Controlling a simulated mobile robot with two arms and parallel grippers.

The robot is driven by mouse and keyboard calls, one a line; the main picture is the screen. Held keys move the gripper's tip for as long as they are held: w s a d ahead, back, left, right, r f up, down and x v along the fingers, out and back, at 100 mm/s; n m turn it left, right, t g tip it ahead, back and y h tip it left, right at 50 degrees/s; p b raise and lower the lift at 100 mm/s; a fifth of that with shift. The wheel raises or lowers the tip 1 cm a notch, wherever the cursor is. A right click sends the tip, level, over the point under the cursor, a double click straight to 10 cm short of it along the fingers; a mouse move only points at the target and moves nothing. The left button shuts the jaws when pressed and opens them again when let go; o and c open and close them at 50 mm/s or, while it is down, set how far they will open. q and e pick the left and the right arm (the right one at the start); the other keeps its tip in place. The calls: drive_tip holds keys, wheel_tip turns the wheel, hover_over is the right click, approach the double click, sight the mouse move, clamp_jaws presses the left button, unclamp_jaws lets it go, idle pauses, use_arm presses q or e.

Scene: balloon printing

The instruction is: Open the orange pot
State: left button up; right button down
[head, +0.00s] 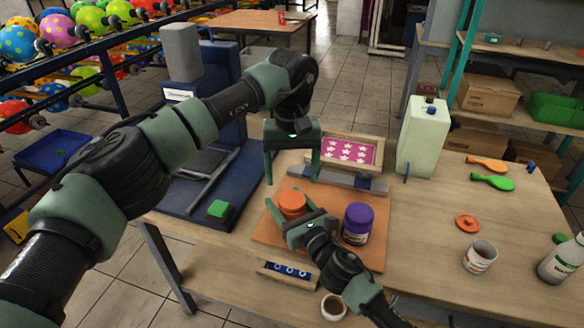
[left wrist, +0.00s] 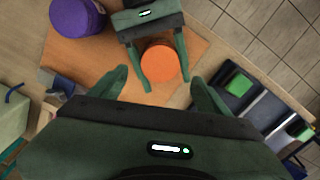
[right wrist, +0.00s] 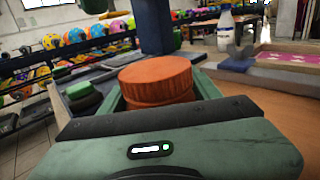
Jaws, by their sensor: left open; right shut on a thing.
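The orange pot (head: 291,205) stands upright on an orange-brown board (head: 265,230), with its orange lid on top. My right gripper (head: 287,212) is shut on the orange pot, one finger on each side; its lid also shows between the fingers in the right wrist view (right wrist: 157,78). In the left wrist view the lid (left wrist: 160,63) is seen from above, between the right gripper's fingers. My left gripper (head: 292,165) is open and empty, above and behind the pot, pointing down. The pot's lower body is largely hidden by my right gripper.
A purple pot (head: 357,222) stands close to the right of the orange pot. A framed pink star screen (head: 350,152) lies behind. A small tray (head: 288,272) and a cup (head: 333,306) are in front. A loose orange lid (head: 466,222) and a white cup (head: 480,257) are at right.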

sight(292, 199)
use_arm(q)
wheel_tip(292, 199, down, 7)
drive_tip(key=shift+r, duration=0.1)
idle(0.3)
